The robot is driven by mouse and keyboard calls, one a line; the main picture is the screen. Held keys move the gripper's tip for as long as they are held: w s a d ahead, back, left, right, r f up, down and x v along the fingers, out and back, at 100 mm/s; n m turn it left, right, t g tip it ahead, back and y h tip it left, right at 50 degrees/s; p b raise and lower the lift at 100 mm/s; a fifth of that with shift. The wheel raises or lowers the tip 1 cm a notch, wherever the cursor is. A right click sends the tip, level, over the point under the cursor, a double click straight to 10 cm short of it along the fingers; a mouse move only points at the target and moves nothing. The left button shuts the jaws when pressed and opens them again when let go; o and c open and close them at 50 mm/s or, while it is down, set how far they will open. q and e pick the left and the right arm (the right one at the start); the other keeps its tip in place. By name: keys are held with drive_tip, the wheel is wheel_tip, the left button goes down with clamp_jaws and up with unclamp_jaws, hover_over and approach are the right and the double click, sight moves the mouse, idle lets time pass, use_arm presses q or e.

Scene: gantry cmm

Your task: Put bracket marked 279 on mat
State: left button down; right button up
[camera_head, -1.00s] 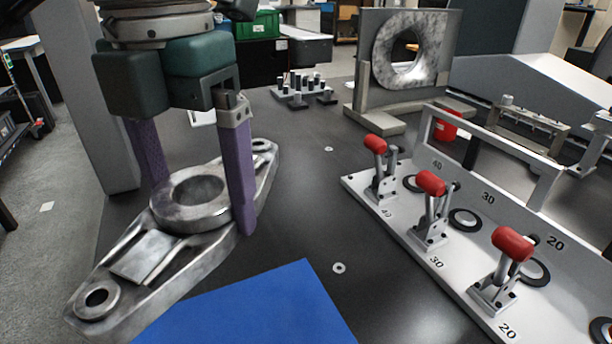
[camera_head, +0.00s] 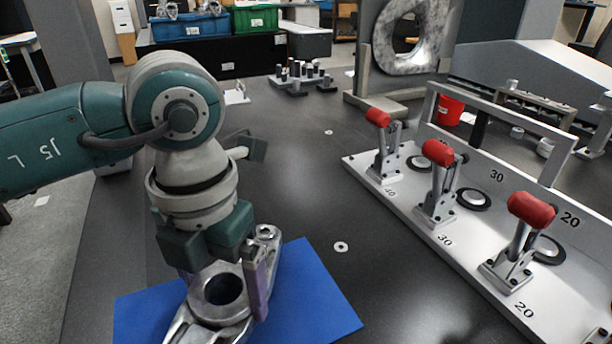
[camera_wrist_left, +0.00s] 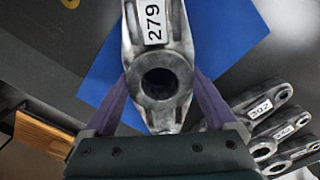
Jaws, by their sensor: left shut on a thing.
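The metal bracket (camera_head: 222,300) is over the blue mat (camera_head: 318,290) in the head view, with its front end cut off by the frame. In the left wrist view the bracket (camera_wrist_left: 160,75) carries a white label reading 279, and the blue mat (camera_wrist_left: 218,40) lies below it. My left gripper (camera_head: 222,280) is shut on the bracket, its purple fingers on either side of the central ring. I cannot tell whether the bracket touches the mat. My right gripper is not in view.
A white fixture (camera_head: 455,235) with several red-handled clamps stands at right. Other labelled brackets (camera_wrist_left: 280,130) lie close to the gripper in the left wrist view. A plate with a large ring (camera_head: 410,40) stands at the back. The dark table between mat and fixture is mostly clear.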

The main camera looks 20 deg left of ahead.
use_arm(q)
drive_tip(key=shift+f, duration=0.65)
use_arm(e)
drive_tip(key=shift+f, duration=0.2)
use_arm(q)
drive_tip(key=shift+f, duration=0.15)
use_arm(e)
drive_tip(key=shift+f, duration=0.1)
use_arm(q)
unclamp_jaws()
